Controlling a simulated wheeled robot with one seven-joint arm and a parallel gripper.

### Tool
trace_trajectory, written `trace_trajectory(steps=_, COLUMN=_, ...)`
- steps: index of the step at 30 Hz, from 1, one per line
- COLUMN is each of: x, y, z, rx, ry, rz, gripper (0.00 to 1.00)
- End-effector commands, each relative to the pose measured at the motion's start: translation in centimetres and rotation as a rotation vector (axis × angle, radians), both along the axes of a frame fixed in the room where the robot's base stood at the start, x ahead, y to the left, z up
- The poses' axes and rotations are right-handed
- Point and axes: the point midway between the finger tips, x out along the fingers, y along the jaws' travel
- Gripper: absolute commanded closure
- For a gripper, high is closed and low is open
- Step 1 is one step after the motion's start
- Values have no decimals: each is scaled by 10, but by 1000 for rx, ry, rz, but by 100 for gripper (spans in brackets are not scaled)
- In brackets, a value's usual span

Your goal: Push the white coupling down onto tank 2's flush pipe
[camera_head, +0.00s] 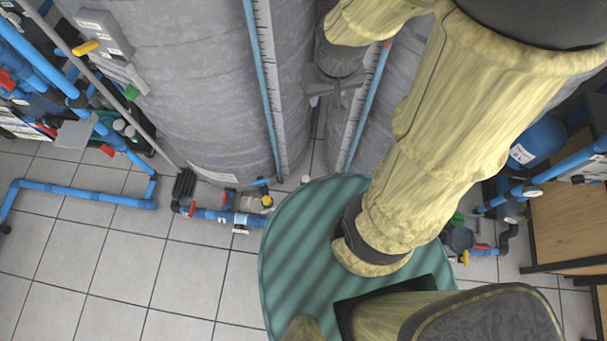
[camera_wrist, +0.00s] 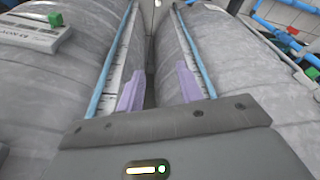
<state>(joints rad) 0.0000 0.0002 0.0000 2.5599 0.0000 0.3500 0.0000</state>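Two tall grey tanks stand side by side, a left one (camera_head: 190,90) and a right one (camera_head: 375,135); I cannot tell which is tank 2. A small white round piece (camera_head: 305,179) shows low between them; I cannot tell whether it is the white coupling. A white band (camera_head: 240,219) sits on the blue pipe (camera_head: 212,214) at the left tank's foot. The flush pipe is not clearly identifiable. My gripper (camera_wrist: 160,88) has two purple fingers standing apart with nothing between them. In the head view it is up by the gap between the tanks, partly hidden by my arm.
Blue pipes (camera_head: 85,192) run low along the tiled floor at left. Pipes and valves crowd the upper left. At right are a blue vessel (camera_head: 538,142), more pipes and a wooden panel (camera_head: 560,215). Tiled floor (camera_head: 120,270) is clear at lower left.

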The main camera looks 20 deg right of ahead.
Motion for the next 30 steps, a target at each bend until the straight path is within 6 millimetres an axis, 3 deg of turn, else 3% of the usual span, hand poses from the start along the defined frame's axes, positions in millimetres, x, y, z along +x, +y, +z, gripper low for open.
trace_trajectory(steps=10, x=0, y=0, z=0, rx=0, ry=0, rz=0, gripper=64)
trace_trajectory(steps=14, x=1, y=0, z=-3, rx=-1, ry=1, rz=1, gripper=40)
trace_trajectory(steps=17, x=4, y=-1, z=-16, rx=-4, ry=5, rz=3, gripper=39)
trace_trajectory(steps=20, x=10, y=-1, z=-39, rx=-10, ry=16, rz=9, gripper=39)
trace_trajectory(steps=30, x=42, y=-4, z=-146, rx=-38, ry=63, rz=47, gripper=39)
